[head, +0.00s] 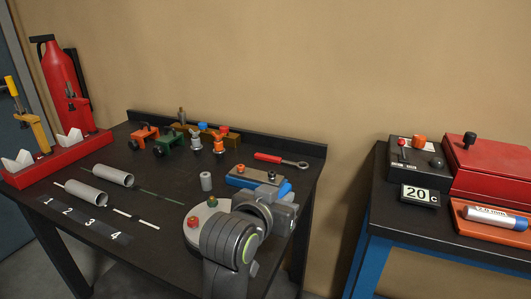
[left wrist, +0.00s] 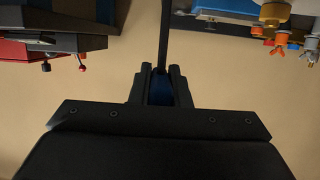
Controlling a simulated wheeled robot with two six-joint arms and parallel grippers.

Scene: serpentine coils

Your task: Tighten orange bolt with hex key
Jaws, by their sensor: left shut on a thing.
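My left gripper (left wrist: 160,82) is shut on the hex key. The key's dark shaft (left wrist: 164,35) runs up out of the left wrist view between the fingers, with some blue showing at the grip. In the head view my left arm hides the gripper's fingers and the key. An orange bolt (head: 240,168) stands upright on a blue-based block (head: 244,181), beside a dark bolt (head: 271,175), just beyond my arm. I cannot see the key touching any bolt. My right gripper is in neither view.
A round grey plate (head: 191,239) with red and green knobs lies by my arm. A red-handled wrench (head: 270,158), a grey cylinder (head: 206,181), tubes and clamps share the black table. A red rack (head: 60,158) stands left. A second table right holds a control box (head: 413,156) and red case (head: 487,168).

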